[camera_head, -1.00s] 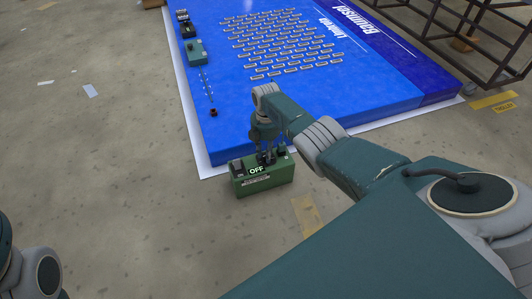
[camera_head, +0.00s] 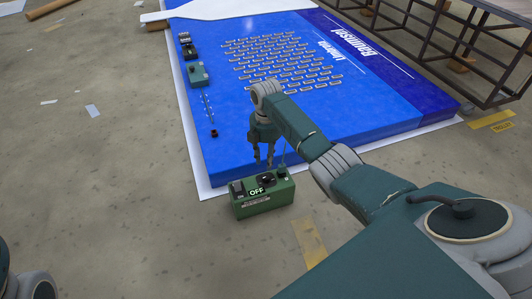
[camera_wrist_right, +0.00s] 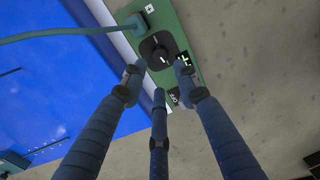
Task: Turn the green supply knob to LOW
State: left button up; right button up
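The green supply box (camera_head: 263,203) stands on the floor at the near edge of the blue panel. Its black knob (camera_head: 265,181) is on top, next to a small display reading OFF (camera_head: 257,191). In the right wrist view the round black knob (camera_wrist_right: 156,52) with a white mark lies just beyond the fingertips. My right gripper (camera_head: 264,157) points down above the box, and its three fingers are spread and empty (camera_wrist_right: 158,78). The fingers look apart from the knob. My left gripper is out of view.
The blue panel (camera_head: 290,120) carries several small LED strips and a teal box (camera_head: 198,74) at its left edge. A cable (camera_wrist_right: 65,36) runs from the green box. A dark metal rack (camera_head: 470,50) stands at the back right. The floor to the left is mostly clear.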

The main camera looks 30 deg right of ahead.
jog(key=shift+r, duration=1.6)
